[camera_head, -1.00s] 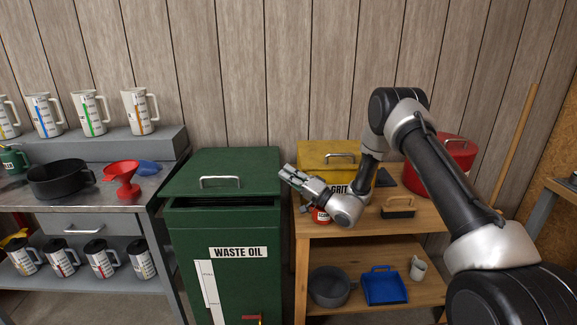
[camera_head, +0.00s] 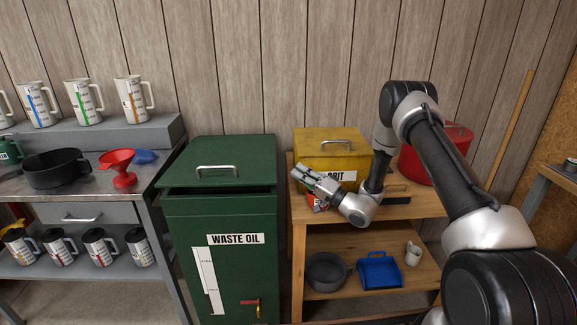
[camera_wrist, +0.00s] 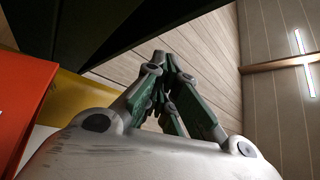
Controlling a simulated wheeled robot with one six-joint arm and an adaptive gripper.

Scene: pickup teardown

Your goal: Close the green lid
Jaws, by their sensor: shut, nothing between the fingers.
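The green lid (camera_head: 236,151) with its metal handle (camera_head: 218,170) sits on top of the green waste oil bin (camera_head: 185,262). A dark gap shows under the lid's front edge, so it looks slightly raised. My gripper (camera_head: 299,171) is shut and empty, just right of the bin at about lid height, pointing up and left. It appears apart from the lid. In the wrist view, my gripper fingers (camera_wrist: 168,82) are together, and a dark green surface (camera_wrist: 95,22) fills the top left; I cannot tell which part of the bin it is.
A yellow grit box (camera_head: 330,143) stands behind my gripper on the wooden shelf (camera_head: 418,207), with a red bucket (camera_head: 450,155) to its right. A metal bench (camera_head: 90,198) with a red funnel (camera_head: 118,170) stands left of the bin.

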